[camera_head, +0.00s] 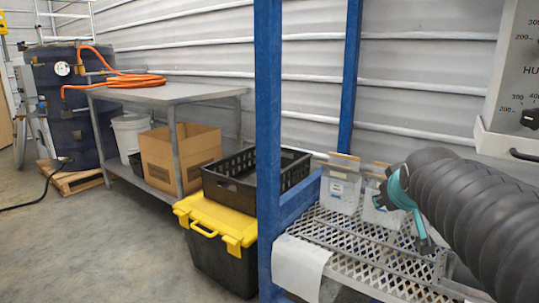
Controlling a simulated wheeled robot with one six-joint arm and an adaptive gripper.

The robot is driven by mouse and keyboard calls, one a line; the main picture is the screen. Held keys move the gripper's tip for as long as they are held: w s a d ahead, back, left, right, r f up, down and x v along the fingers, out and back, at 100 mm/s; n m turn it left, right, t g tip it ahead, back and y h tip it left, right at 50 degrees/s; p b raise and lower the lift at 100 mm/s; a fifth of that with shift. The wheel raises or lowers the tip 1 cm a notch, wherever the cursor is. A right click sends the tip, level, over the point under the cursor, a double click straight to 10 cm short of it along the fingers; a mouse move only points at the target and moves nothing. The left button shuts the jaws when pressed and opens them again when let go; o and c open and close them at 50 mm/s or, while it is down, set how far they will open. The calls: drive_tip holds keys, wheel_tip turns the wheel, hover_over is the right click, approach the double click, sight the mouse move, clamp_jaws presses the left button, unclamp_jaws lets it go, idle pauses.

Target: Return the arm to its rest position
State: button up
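A thick dark ribbed hose-like body (482,215) fills the right side. It ends at the left in a teal collar (398,187) with dark parts around it. This end is in front of the perforated metal shelf (345,262). I cannot tell whether it touches the shelf or hangs above it.
Clear containers (340,190) with labels stand on the shelf near a blue post (268,150). A dial panel (515,80) is at upper right. A yellow-lidded bin (215,222), black crate (240,180) and metal table (165,95) stand left. The floor at front left is clear.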

drive_tip(key=s+a+f+m+g+y, duration=0.1)
drive_tip(key=s+a+f+g, duration=0.1)
drive_tip(key=s+a+f, duration=0.2)
drive_tip(key=s+a+f+g+y, duration=0.1)
drive_tip(key=s+a+f+g, duration=0.2)
drive_tip(key=s+f, duration=0.7)
drive_tip(key=s+a, duration=0.2)
drive_tip(key=s, duration=0.4)
drive_tip(key=shift+s+f+m+p, duration=0.2)
drive_tip(key=shift+f+m+p, duration=0.05)
drive_tip(key=shift+m+p, duration=0.15)
